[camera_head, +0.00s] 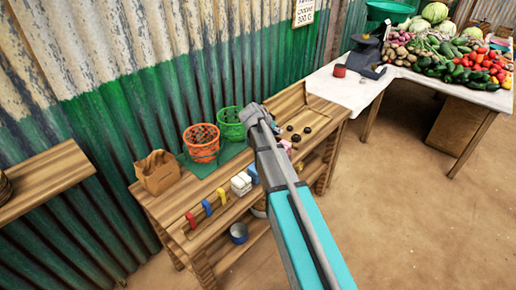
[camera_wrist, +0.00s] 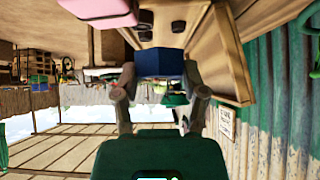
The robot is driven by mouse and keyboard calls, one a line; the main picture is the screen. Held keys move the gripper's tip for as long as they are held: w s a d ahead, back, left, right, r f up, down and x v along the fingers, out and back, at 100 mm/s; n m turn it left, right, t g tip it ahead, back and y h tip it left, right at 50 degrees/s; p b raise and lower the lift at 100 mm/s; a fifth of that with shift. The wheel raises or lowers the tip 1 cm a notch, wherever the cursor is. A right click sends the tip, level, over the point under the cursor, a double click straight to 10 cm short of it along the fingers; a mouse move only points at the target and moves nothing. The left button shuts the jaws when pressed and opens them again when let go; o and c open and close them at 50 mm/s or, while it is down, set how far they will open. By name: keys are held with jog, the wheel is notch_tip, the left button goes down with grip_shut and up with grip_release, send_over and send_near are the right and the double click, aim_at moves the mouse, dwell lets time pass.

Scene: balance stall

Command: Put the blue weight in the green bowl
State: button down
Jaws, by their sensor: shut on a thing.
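The blue weight (camera_wrist: 160,63) is a dark blue block. It sits between the two fingers of my gripper (camera_wrist: 160,78), which is shut on it in the wrist view. A green mesh bowl (camera_head: 230,124) stands on the wooden stall table, at the back, left of my arm's upper end.
An orange mesh bowl (camera_head: 202,142) stands left of the green one, then a paper bag (camera_head: 157,171). White blocks (camera_head: 241,184) lie near the front edge. Dark round weights (camera_head: 296,138) lie right of my arm.

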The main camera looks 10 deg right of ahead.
jog(key=w+a+f+b, duration=0.1)
jog(key=f, duration=0.1)
jog(key=w+a+f+b, duration=0.1)
jog(key=a+f+b, duration=0.1)
jog(key=w+a+f+b, duration=0.1)
jog(key=a+f+b, duration=0.1)
jog(key=shift+a, duration=0.25)
dwell(0.3)
jog(key=shift+w+a+f+b, duration=0.1)
jog(key=shift+a+f+b, duration=0.1)
jog(key=shift+f+b, duration=0.3)
jog(key=shift+w+a+f+b, duration=0.1)
jog(key=shift+a+f+b, duration=0.1)
jog(key=shift+f+b, duration=1.3)
jog(key=shift+b, duration=0.2)
jog(key=shift+f, duration=0.1)
jog(key=shift+c, duration=0.7)
grip_release()
